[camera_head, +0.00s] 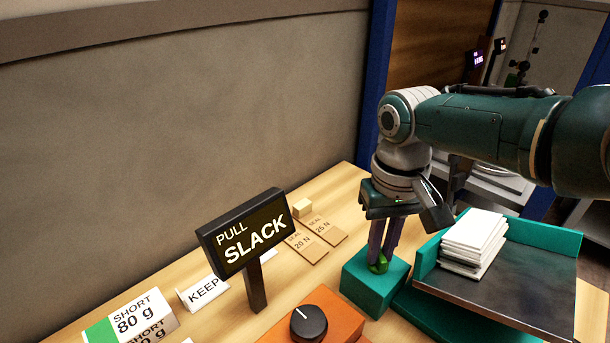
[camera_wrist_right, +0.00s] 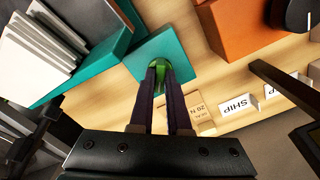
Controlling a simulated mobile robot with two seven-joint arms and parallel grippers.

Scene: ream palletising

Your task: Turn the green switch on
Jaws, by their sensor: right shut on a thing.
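The green switch (camera_head: 378,265) sits on top of a teal box (camera_head: 366,285) on the wooden bench. My right gripper (camera_head: 380,258) points down at it, with its dark fingers shut on the switch. In the right wrist view the fingertips (camera_wrist_right: 165,68) are close together at the green switch (camera_wrist_right: 160,72), over the teal box (camera_wrist_right: 178,62). The fingers cover part of the switch, and I cannot tell which position it is in. My left gripper is not in view.
A teal tray with a dark plate (camera_head: 500,297) and stacked white paper (camera_head: 474,243) stands right of the box. An orange box with a black knob (camera_head: 309,323) is in front. A "PULL SLACK" sign (camera_head: 245,235) and small cards stand to the left.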

